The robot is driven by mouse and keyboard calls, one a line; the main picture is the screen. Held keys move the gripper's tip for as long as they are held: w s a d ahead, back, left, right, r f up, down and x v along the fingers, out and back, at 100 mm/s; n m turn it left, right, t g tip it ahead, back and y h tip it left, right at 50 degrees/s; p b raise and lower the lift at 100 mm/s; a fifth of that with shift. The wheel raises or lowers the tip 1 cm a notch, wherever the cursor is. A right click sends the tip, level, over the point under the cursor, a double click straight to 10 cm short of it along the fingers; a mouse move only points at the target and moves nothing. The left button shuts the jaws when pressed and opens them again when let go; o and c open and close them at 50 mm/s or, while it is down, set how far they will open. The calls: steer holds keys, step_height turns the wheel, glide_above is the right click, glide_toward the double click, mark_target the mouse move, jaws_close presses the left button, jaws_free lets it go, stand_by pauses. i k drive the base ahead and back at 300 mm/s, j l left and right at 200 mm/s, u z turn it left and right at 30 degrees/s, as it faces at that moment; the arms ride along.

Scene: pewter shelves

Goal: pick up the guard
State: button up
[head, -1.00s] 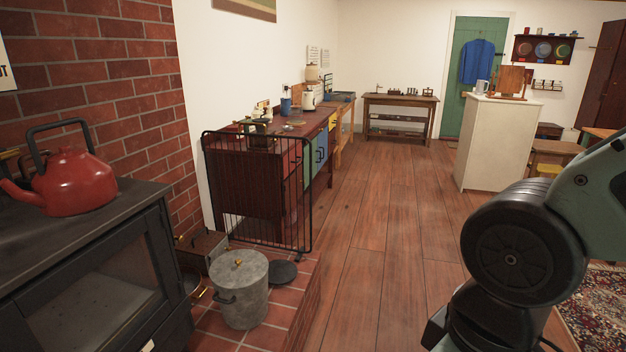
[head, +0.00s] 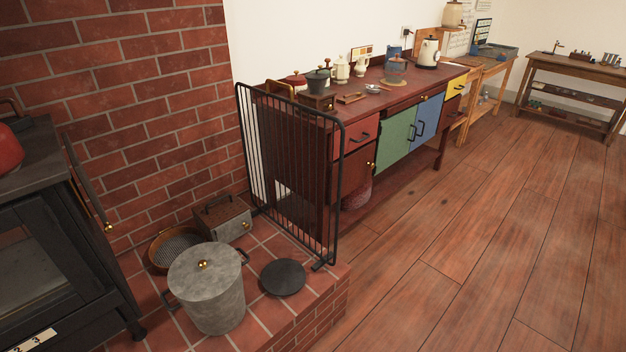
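The guard (head: 291,165) is a black metal frame with thin upright bars. In the head view it stands upright on the right back part of the brick hearth, in front of the near end of the red sideboard. Its foot rests near the hearth's edge. Nothing holds it. My gripper is not in the head view.
A grey lidded pot (head: 207,290), a black round plate (head: 283,277), a metal box (head: 222,218) and a round sieve (head: 172,247) crowd the tiled hearth (head: 325,284). The black stove (head: 50,225) stands at left. The wooden floor (head: 455,235) at right is clear.

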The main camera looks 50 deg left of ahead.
mark_target(323, 260)
steer(key=i+u, duration=0.3)
steer(key=i, duration=0.15)
steer(key=i+l+u, duration=0.45)
steer(key=i+u, duration=0.15)
steer(key=i, duration=0.25)
steer(key=i+u, duration=0.15)
steer(key=u, duration=0.25)
steer(key=i+l+u, duration=0.15)
steer(key=u, duration=0.3)
steer(key=i+l+u, duration=0.15)
steer(key=u, duration=0.25)
steer(key=i+l+u, duration=0.1)
steer(key=u, duration=0.35)
steer(key=l+u, duration=0.4)
steer(key=i+l+u, duration=0.2)
steer(key=u, duration=0.25)
steer(key=i+l+u, duration=0.15)
steer(key=l+u, duration=0.15)
steer(key=u, duration=0.15)
steer(key=i+l+u, duration=0.1)
steer(key=l+u, duration=0.35)
steer(key=j, duration=0.15)
